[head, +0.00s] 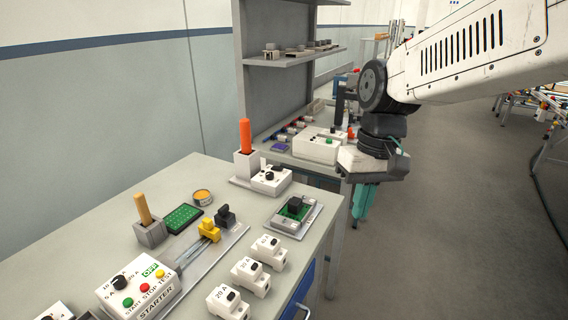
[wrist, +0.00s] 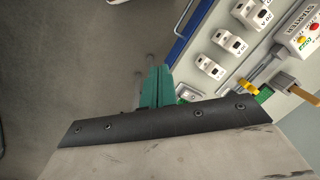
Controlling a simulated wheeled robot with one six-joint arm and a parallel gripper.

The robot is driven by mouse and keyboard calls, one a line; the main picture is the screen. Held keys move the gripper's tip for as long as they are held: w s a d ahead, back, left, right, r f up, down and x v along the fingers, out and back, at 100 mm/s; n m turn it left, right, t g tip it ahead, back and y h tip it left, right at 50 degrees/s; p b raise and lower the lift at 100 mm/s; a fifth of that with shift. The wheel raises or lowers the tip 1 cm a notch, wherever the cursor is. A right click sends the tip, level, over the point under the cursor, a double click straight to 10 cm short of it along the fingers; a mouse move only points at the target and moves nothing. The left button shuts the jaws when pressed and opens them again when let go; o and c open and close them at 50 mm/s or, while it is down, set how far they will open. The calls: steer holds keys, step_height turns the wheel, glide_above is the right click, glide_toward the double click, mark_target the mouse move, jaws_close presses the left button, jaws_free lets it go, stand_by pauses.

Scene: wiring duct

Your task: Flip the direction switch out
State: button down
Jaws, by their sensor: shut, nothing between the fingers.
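My gripper (head: 363,205) has teal fingers, closed together and empty. It points down over the floor, just off the table's right edge; it also shows in the wrist view (wrist: 156,88). No label reading "direction" is legible, so I cannot tell which switch it is. A black block switch on a green plate (head: 294,208) sits near the table's right edge, left of my gripper. A slide-like unit with a yellow handle (head: 209,230) and a black handle (head: 225,214) stands mid-table. A white box with a black knob (head: 271,179) is at the far end.
A starter box (head: 138,292) with coloured buttons is at the near left. Several white breakers (head: 250,275) line the right edge. An orange-handled tool (head: 245,135) and a wooden-handled tool (head: 143,209) stand upright in holders. A second bench with a shelf (head: 290,62) is behind.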

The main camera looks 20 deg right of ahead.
steer(key=w+d+f+n+t+y, duration=0.1)
steer(key=w+n, duration=0.3)
steer(key=w, duration=1.6)
steer(key=w+f+n+t+y, duration=0.1)
steer(key=w+n+t, duration=0.3)
steer(key=w, duration=1.6)
steer(key=shift+d+f+n+t+y, duration=0.3)
steer(key=shift+d+n+y, duration=0.1)
steer(key=shift+n+y, duration=0.4)
